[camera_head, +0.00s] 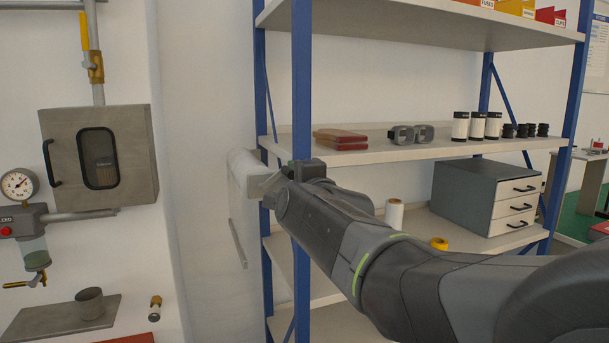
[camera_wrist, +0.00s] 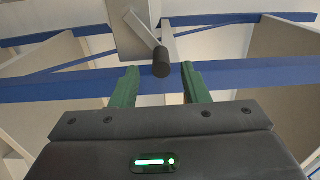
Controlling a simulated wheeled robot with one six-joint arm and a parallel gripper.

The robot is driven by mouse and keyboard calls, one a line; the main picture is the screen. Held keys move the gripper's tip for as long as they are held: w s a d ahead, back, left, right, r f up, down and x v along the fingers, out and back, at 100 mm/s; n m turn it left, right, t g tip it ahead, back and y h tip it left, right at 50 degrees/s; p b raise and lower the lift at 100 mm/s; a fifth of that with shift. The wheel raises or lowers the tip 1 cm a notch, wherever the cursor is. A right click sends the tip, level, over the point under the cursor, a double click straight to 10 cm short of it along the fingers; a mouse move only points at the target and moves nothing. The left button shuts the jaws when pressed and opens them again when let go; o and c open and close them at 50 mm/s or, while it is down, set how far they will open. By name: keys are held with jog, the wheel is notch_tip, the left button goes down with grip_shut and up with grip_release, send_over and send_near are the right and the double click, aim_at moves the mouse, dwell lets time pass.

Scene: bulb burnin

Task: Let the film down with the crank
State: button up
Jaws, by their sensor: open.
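The film roll housing (camera_head: 243,165) is a pale box on the wall beside the blue rack post. A pale film hangs below it, ending in a thin grey bar (camera_head: 238,243). The crank shows in the wrist view as a light grey arm (camera_wrist: 142,28) with a black cylindrical handle (camera_wrist: 161,66). My gripper (camera_wrist: 160,80) is open, its two green fingers on either side of the handle, with a gap on each side. In the head view my gripper (camera_head: 291,172) is at the housing's right end and partly hides the crank.
A blue-posted shelf rack (camera_head: 302,90) stands close to my gripper, with goggles (camera_head: 410,134), white canisters (camera_head: 477,125) and a drawer unit (camera_head: 487,195) on it. A grey cabinet (camera_head: 60,150) and a pressure gauge (camera_head: 18,185) are on the left wall.

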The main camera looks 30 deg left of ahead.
jog(key=p+v, duration=0.1)
jog(key=v, duration=0.6)
jog(key=shift+s, duration=0.1)
